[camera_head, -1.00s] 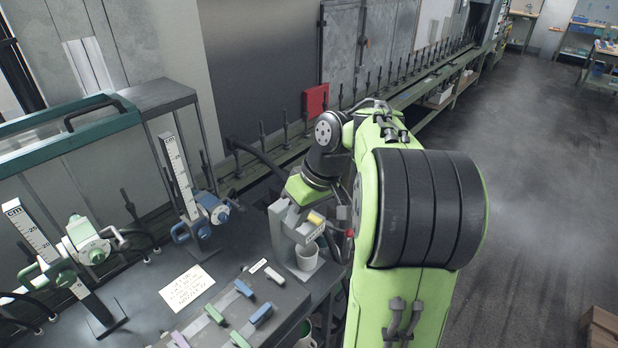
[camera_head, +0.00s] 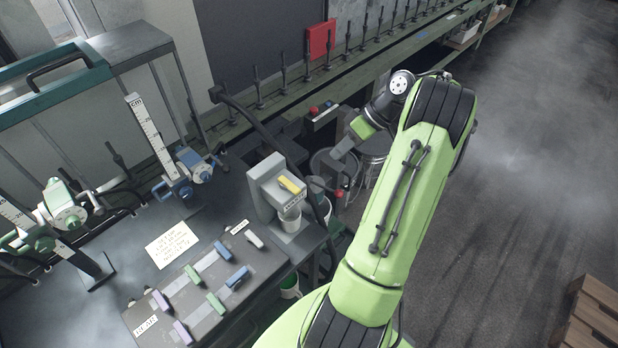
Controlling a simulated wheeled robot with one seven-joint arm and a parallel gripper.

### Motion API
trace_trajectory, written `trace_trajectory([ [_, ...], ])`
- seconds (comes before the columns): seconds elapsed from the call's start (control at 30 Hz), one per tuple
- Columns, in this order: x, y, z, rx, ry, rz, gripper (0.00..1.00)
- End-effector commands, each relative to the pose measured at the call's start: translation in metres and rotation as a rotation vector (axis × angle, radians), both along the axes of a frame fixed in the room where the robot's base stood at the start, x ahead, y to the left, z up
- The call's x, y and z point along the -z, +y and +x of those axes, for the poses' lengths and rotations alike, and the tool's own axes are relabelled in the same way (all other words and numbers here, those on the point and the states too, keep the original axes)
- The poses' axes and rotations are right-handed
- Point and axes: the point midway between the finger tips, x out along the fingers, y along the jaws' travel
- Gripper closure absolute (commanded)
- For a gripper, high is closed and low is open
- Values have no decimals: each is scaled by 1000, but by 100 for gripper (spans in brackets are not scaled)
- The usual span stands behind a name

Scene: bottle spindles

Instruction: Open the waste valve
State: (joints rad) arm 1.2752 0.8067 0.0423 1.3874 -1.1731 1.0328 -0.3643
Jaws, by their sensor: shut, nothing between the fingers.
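My arm reaches forward from the bottom of the view. My gripper (camera_head: 342,153) hangs at its far end, small and partly in shadow, with its fingers shut and empty. A small red handle (camera_head: 339,193) shows just below the gripper, beside a dark hose and a metal drum. I cannot tell for certain that it is the waste valve; no readable label marks it. The gripper looks apart from it.
A panel (camera_head: 190,318) with several coloured levers and a paper note (camera_head: 172,244) lie on the bench at left. A spindle rail runs along the back. Open floor (camera_head: 500,210) is at right.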

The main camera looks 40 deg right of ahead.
Motion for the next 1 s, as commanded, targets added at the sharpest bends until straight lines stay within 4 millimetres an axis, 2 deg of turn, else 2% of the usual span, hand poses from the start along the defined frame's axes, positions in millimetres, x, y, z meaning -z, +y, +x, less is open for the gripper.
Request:
trace_trajectory([
  [0.03, 14, 7, 4, -4, 2, 0, 100],
  [0.37, 71, 42, 30, -3, 4, 2, 100],
  [0.5, 69, 66, 30, -2, 1, -1, 100],
  [0.6, 68, 76, 29, -2, 0, -1, 100],
  [1.0, 68, 81, 29, -1, 0, -1, 100],
])
